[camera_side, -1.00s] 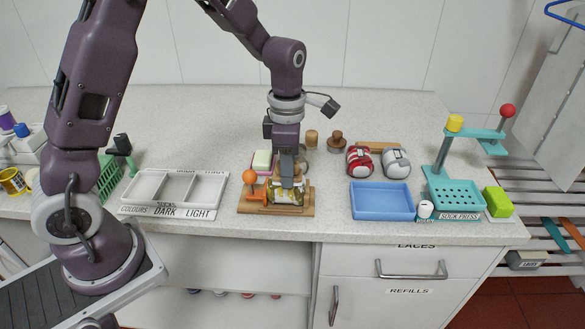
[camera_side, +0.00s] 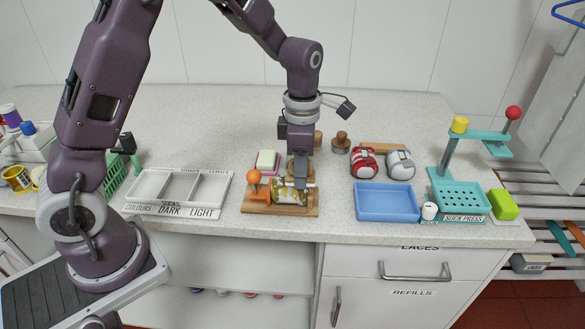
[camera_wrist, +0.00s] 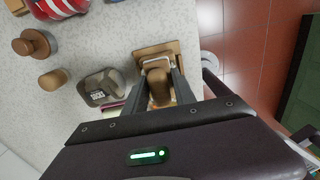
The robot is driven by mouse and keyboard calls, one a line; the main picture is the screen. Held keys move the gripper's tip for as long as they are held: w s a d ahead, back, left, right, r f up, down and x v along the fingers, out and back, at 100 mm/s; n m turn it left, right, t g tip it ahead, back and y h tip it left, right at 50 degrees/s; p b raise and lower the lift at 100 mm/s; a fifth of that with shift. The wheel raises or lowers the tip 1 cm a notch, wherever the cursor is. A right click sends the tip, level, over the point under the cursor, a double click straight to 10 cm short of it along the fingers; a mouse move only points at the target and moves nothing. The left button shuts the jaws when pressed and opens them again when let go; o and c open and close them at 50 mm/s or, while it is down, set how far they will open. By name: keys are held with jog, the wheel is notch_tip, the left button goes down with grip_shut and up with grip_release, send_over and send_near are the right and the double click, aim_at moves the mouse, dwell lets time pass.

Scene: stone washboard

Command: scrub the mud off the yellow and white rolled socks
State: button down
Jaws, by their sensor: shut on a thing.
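The yellow and white rolled socks (camera_side: 286,194) lie on the wooden washboard (camera_side: 256,209) in the side view, with dark mud-like patches on them. My gripper (camera_side: 302,182) points down over the right end of the socks. In the wrist view my gripper (camera_wrist: 161,78) is shut on a tan, rounded wooden thing (camera_wrist: 159,86), which looks like a scrubber handle. Its lower end is hidden, so I cannot tell how firmly it touches the socks. The board's wooden end (camera_wrist: 164,48) shows beyond the fingers.
An orange ball on a post (camera_side: 254,177) stands at the board's left end, near a pink and white block (camera_side: 266,161). A sorting tray (camera_side: 178,210) lies left. A blue tray (camera_side: 387,203), a red roll (camera_side: 363,163), a grey-white roll (camera_side: 400,163) and a teal press (camera_side: 461,194) stand right.

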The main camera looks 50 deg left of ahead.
aim_at(280, 180)
jog(key=shift+s+a, duration=1.6)
jog(key=shift+a, duration=0.05)
jog(key=shift+w+d, duration=1.65)
jog(key=shift+d, duration=0.05)
jog(key=shift+r, duration=4.05)
jog(key=shift+a, duration=0.1)
